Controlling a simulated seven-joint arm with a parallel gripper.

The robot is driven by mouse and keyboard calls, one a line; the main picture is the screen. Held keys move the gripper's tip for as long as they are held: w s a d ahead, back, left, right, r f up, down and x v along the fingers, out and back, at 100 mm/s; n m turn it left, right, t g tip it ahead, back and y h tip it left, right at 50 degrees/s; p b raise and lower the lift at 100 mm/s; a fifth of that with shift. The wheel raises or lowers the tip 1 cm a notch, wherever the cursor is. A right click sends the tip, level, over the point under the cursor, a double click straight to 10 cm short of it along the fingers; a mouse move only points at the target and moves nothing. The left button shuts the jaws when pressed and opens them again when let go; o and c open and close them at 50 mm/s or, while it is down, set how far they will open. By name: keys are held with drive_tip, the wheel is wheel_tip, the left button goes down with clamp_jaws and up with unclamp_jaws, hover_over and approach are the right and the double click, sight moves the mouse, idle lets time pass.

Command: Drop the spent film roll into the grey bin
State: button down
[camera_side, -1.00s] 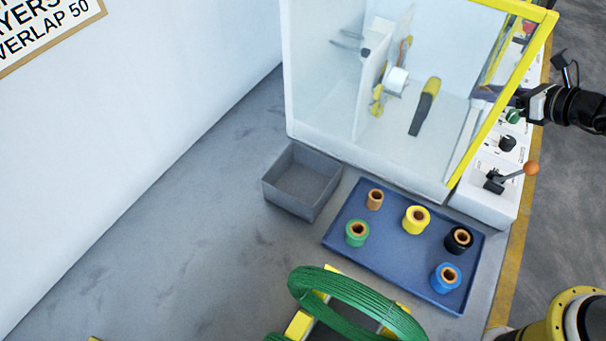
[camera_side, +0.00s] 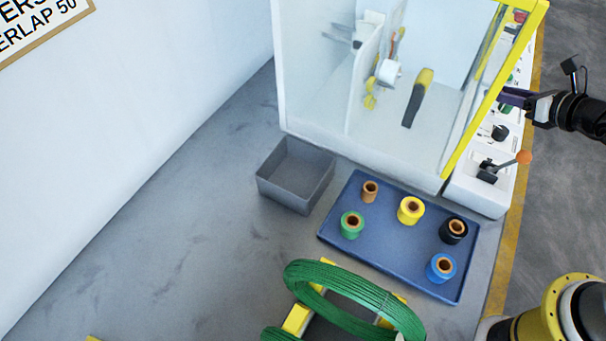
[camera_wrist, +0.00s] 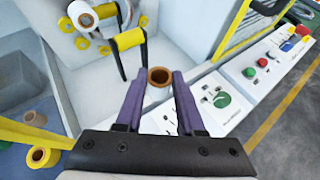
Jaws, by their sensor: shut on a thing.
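The spent film roll (camera_wrist: 159,86), a small piece with a brown ring-shaped end, sits between the purple fingertips of my gripper (camera_wrist: 158,77) in the wrist view. My gripper is shut on it. In the side view my gripper (camera_side: 507,95) is at the upper right, by the yellow frame of the machine enclosure. The roll cannot be made out there. The grey bin (camera_side: 283,192) stands open on the floor at the enclosure's front left corner, well left of my gripper. Its visible inside looks empty.
A blue tray (camera_side: 395,265) right of the bin holds a bare brown core and green, yellow, black and blue rolls. The enclosure (camera_side: 370,155) and yellow frame (camera_side: 497,85) stand between gripper and bin. A control panel with an orange-knobbed lever (camera_side: 523,157) is below my gripper.

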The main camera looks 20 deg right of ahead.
wheel_tip(320, 180, down, 3)
drive_tip(key=s+d+m+h, duration=0.2)
drive_tip(key=d, duration=0.1)
drive_tip(key=w+a+r+n+y, duration=0.25)
drive_tip(key=a+r, duration=0.25)
drive_tip(key=r, duration=0.4)
drive_tip(key=w+a+r+n+y, duration=0.1)
drive_tip(key=w+a+r, duration=0.25)
drive_tip(key=r, duration=0.45)
drive_tip(key=w+a+r+n+y, duration=0.1)
drive_tip(key=w+a+r+n, duration=0.1)
drive_tip(key=a+r, duration=0.5)
drive_tip(key=s+a+r+n+g+y, duration=0.35)
drive_tip(key=a+r, duration=0.35)
drive_tip(key=a, duration=0.3)
drive_tip(key=s+a+r+n+g+y, duration=0.2)
drive_tip(key=s+a+r+n, duration=0.3)
drive_tip(key=a, duration=0.6)
drive_tip(key=w+a+f, duration=0.1)
drive_tip(key=a+f, duration=0.1)
drive_tip(key=f, duration=1.2)
drive_tip(key=w+a+f, duration=0.2)
drive_tip(key=f, duration=1.2)
drive_tip(key=w+a+f+m+y, duration=0.1)
drive_tip(key=a+f, duration=0.1)
drive_tip(key=f, duration=1.2)
drive_tip(key=shift+w+f+g, duration=0.4)
drive_tip(key=shift+g, duration=0.05)
drive_tip(key=shift+a, duration=0.1)
